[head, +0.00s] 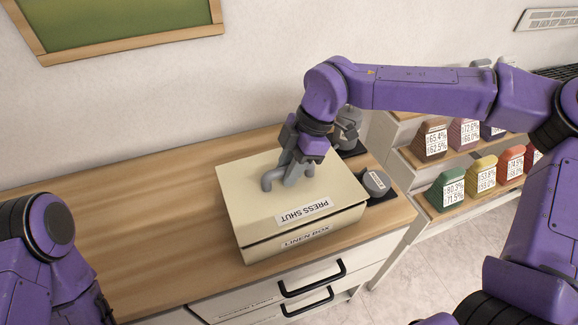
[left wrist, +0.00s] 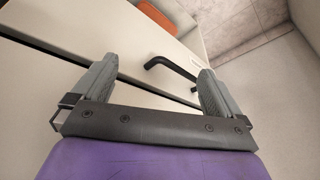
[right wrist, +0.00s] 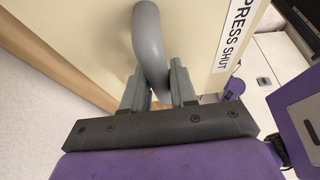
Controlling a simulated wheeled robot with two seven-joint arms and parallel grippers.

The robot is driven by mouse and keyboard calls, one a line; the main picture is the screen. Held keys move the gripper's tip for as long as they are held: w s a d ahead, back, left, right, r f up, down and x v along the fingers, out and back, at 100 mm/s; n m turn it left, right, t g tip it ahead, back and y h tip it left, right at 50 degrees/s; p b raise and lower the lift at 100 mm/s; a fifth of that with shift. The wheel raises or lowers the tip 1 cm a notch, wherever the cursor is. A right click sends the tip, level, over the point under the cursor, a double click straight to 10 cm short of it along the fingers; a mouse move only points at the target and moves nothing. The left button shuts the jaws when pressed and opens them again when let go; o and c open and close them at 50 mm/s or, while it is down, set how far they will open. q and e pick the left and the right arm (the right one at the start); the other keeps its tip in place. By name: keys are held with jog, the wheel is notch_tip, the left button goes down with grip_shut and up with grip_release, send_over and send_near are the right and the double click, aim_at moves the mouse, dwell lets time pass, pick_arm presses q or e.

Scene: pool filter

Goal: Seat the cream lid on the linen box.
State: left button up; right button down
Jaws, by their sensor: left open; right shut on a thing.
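The cream lid (head: 247,194), labelled PRESS SHUT, lies on top of the linen box (head: 262,249) on the wooden counter. A thin dark line shows between lid and box along the front; I cannot tell whether the lid is fully down. My right gripper (head: 291,178) is shut on the lid's grey handle (head: 268,179). In the right wrist view the fingers (right wrist: 160,82) close on the curved handle (right wrist: 149,40), above the lid (right wrist: 90,50). My left gripper (left wrist: 150,80) is open and empty in the left wrist view, facing the drawer fronts; its fingers are out of the head view.
The counter (head: 150,215) is clear left of the box. A small grey labelled object (head: 376,182) stands close to the box's right side on a dark mat. Shelves with several coloured, labelled containers (head: 448,190) stand at the right. Black drawer handles (head: 312,279) stick out below the counter's front.

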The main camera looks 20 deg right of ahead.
jog(key=shift+f, duration=0.45)
dwell(0.4)
jog(key=c, duration=0.8)
grip_release()
jog(key=b+v, duration=0.1)
jog(key=v, duration=0.9)
jog(key=shift+d+r+b, duration=0.15)
jog(key=shift+r+b, duration=0.1)
jog(key=shift+b, duration=0.1)
